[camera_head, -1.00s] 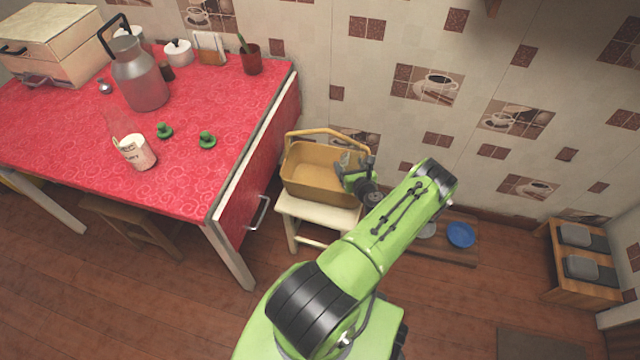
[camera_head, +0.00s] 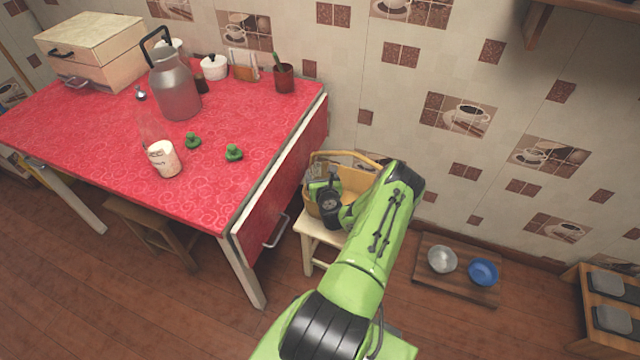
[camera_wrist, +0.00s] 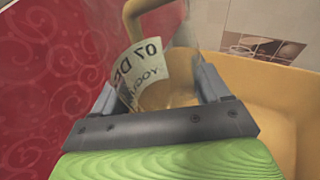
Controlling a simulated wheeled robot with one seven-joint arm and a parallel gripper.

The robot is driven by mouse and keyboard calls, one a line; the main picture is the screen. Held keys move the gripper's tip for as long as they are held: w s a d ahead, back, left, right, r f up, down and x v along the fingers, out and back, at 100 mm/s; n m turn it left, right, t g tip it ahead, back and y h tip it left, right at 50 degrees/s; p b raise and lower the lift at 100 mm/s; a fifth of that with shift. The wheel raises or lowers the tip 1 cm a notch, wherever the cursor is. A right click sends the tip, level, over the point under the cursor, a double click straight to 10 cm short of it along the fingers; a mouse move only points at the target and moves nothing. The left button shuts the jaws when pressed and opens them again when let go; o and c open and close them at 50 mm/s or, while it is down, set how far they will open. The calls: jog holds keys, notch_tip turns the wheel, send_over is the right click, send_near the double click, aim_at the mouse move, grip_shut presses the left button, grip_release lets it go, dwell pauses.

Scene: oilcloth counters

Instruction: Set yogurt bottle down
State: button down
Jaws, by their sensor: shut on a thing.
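A clear yogurt bottle with a pale printed label (camera_wrist: 148,72) is between the fingers of my gripper (camera_wrist: 170,78) in the wrist view. The gripper is shut on it. The yellow basket (camera_wrist: 262,95) is close behind and to the right of the bottle. In the head view my gripper (camera_head: 322,188) is over the left part of the yellow basket (camera_head: 345,156), which stands on a white stool (camera_head: 312,228). The arm hides much of the basket there, and I cannot make out the held bottle. I cannot tell whether its base touches anything.
The red table (camera_head: 95,150) is to the left, its hanging side near the basket. It holds a white-labelled container (camera_head: 163,159), green items (camera_head: 234,153), a metal can (camera_head: 176,90) and a cup (camera_head: 284,78). Bowls (camera_head: 442,259) sit on a low board at right.

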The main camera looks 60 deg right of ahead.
jog(key=f, duration=0.1)
jog(key=f+b, duration=0.1)
jog(key=f, duration=0.1)
jog(key=shift+w+f+b, duration=0.25)
jog(key=shift+b, duration=0.15)
jog(key=shift+f+b, duration=0.55)
jog(key=shift+f, duration=0.05)
grip_release()
jog(key=shift+a+r, duration=0.1)
jog(key=shift+r, duration=0.1)
jog(key=shift+r+p, duration=0.55)
jog(key=shift+p, duration=0.25)
jog(key=p+v, duration=0.4)
jog(key=v, duration=0.8)
jog(key=shift+f, duration=0.15)
